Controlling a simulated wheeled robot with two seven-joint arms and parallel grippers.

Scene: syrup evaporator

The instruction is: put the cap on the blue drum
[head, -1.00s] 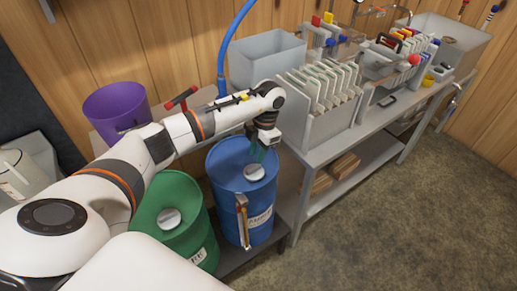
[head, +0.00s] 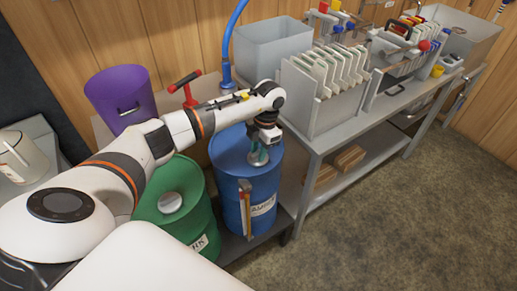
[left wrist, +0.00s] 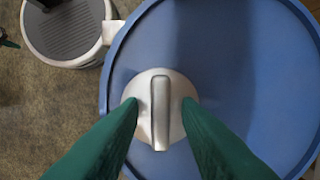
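The blue drum (head: 262,195) stands on a low shelf in front of the bench. A pale round cap with a raised grey ridge (left wrist: 160,112) lies on the drum's blue top (left wrist: 240,75). In the head view the cap (head: 258,161) is partly hidden by my gripper. My left gripper (head: 258,152) is right above it, pointing down. In the left wrist view its green fingertips (left wrist: 160,103) are apart, one on each side of the ridge, with visible gaps to it. Whether the cap is fully seated cannot be told. My right gripper is not in view.
A green drum (head: 185,215) with its own pale cap stands left of the blue one. A purple bucket (head: 120,97) and a red-handled tool (head: 186,88) are behind. A ruler-like tool (head: 245,208) is at the blue drum's front. The metal bench (head: 330,140) stands at right.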

